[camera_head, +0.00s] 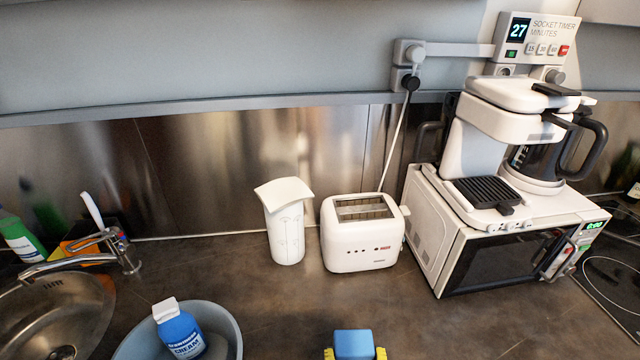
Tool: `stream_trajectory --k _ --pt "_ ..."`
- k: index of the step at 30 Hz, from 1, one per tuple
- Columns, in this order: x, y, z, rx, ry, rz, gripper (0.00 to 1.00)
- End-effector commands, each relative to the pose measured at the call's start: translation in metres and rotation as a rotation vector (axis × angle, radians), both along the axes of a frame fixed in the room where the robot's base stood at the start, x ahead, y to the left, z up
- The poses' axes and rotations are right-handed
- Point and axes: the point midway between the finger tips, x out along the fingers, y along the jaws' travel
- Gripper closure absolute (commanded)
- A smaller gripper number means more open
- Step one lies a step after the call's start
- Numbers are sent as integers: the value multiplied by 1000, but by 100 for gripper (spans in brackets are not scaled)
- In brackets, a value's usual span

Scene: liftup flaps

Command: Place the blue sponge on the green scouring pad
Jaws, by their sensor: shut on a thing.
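My gripper (355,353) is at the bottom edge, right of centre, with a yellow fingertip on each side of a blue block, the blue sponge (354,343). It is shut on the sponge. Only the top part of the sponge and the fingertips show; the rest is cut off by the frame. I cannot make out the green scouring pad for certain. An orange and dark item (72,247) stands behind the tap at the left, partly hidden.
A grey-blue basin (228,322) holds a blue bottle (180,334). The sink (70,290) with its tap (85,252) and a green bottle (20,238) are left. A white container (287,235), toaster (360,245) and microwave (490,250) with coffee maker (500,130) stand behind. The middle counter is clear.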

Motion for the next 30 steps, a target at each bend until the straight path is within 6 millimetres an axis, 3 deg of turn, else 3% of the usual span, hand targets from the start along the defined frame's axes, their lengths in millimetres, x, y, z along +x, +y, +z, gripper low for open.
stream_trajectory --k 3,10,23,30 --pt "-5 31 -3 -2 1 1 37" --pt "-17 78 1 -1 0 17 37" --pt "-33 65 77 1 1 63 37" --pt "-51 62 153 2 -1 131 37"
